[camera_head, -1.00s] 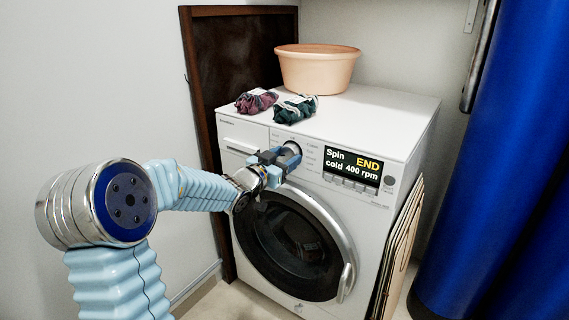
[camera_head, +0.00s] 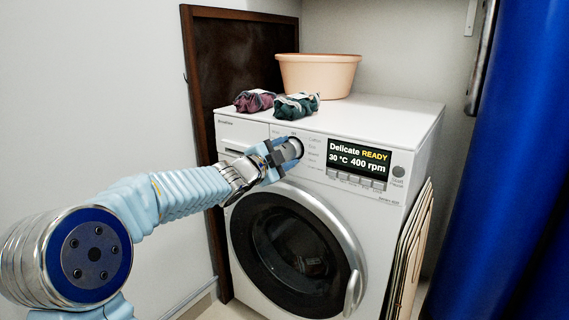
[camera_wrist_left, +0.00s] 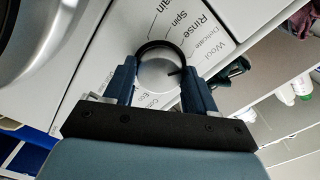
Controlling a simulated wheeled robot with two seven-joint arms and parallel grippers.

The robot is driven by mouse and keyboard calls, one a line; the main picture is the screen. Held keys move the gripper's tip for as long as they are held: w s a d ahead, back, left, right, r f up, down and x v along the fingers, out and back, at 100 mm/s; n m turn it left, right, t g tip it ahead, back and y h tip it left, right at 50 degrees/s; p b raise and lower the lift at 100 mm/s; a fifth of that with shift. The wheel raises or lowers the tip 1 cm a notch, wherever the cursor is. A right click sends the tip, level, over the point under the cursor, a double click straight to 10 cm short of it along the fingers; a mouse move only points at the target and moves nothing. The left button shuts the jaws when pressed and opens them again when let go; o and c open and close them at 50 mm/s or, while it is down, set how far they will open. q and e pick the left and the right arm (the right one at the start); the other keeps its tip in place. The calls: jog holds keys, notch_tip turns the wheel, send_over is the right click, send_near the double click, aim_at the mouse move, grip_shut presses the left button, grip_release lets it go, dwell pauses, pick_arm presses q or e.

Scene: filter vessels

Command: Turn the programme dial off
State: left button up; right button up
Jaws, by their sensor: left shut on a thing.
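The programme dial (camera_head: 296,147) is a round knob on the washing machine's (camera_head: 335,225) upper front panel. My left gripper (camera_head: 287,151) is shut on the dial, with one finger on each side of it. In the left wrist view the dial (camera_wrist_left: 158,72) shows as a pale disc with a dark ring between the fingers. Programme words such as Rinse, Spin, Wool and Delicate surround it. The display (camera_head: 358,158) reads "Delicate READY, 30 °C 400 rpm". My right gripper is not in view.
A peach basin (camera_head: 318,75), a purple cloth bundle (camera_head: 254,101) and a green one (camera_head: 297,106) sit on the machine's top. The round door (camera_head: 295,245) is closed. A blue curtain (camera_head: 505,160) hangs at the right, and folded wooden slats (camera_head: 408,255) lean beside the machine.

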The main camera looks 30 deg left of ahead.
pick_arm(q)
jog(key=m+b, duration=0.3)
jog(key=m, duration=0.2)
jog(key=shift+m, duration=0.4)
jog(key=m+b, duration=0.1)
jog(key=m, duration=0.2)
jog(key=shift+r+m+b, duration=0.1)
jog(key=shift+m+b, duration=0.45)
jog(key=shift+m, duration=1.15)
jog(key=o, duration=1)
jog(key=shift+o, duration=0.2)
